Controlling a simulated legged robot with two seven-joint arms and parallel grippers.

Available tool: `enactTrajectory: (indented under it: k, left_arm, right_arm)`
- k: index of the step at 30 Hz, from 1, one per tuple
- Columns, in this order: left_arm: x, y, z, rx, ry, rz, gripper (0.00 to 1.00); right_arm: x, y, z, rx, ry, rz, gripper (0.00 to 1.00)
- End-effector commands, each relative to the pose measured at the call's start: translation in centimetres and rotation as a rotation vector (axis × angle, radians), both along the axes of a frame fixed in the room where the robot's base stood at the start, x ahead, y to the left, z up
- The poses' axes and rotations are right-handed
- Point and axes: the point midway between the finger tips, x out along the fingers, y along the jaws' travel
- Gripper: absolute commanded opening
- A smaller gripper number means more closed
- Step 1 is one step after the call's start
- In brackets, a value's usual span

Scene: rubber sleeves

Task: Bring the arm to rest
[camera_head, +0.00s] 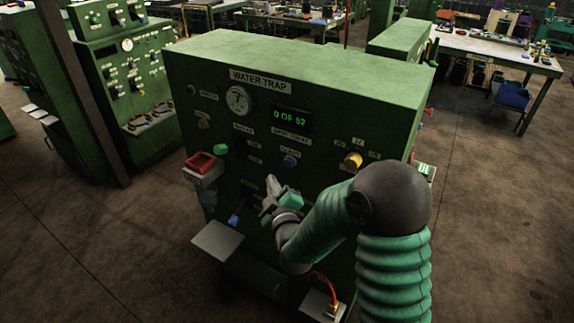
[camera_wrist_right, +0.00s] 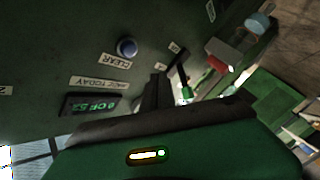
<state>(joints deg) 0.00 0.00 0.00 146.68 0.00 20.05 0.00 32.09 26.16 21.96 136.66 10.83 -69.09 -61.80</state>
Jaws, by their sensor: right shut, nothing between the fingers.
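My right arm, in ribbed green sleeves, comes in from the lower right in the head view. Its right gripper (camera_head: 270,190) is in front of the lower middle of the green water trap panel (camera_head: 220,118). The fingers are shut with nothing between them. In the right wrist view the dark fingers (camera_wrist_right: 162,90) point at the panel, near the blue clear button (camera_wrist_right: 127,47). I cannot tell whether the fingertips touch the panel. My left gripper is not in view.
The panel has a gauge (camera_head: 238,100), a counter reading 0 OF 52 (camera_head: 291,119), a yellow knob (camera_head: 353,160) and a red box (camera_head: 201,164) on its left. A grey shelf (camera_head: 217,240) juts out low. Floor is open on the left.

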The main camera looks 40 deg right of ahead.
Motion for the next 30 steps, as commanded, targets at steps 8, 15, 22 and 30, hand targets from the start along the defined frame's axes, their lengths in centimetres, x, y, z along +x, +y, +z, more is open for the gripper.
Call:
enactTrajectory:
  k: [8,15,22,30]
  left_arm:
    - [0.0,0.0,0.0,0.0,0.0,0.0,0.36]
    - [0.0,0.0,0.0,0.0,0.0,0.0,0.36]
    - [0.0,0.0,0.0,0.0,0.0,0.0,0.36]
    - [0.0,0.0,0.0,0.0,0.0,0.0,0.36]
  right_arm:
    - [0.0,0.0,0.0,0.0,0.001,-0.001,0.0]
    - [0.0,-0.1,0.0,0.0,0.001,-0.001,0.0]
    - [0.0,1.6,-1.2,0.07,0.054,0.042,0.0]
    - [-8.7,12.1,-10.4,0.614,0.604,0.072,0.0]
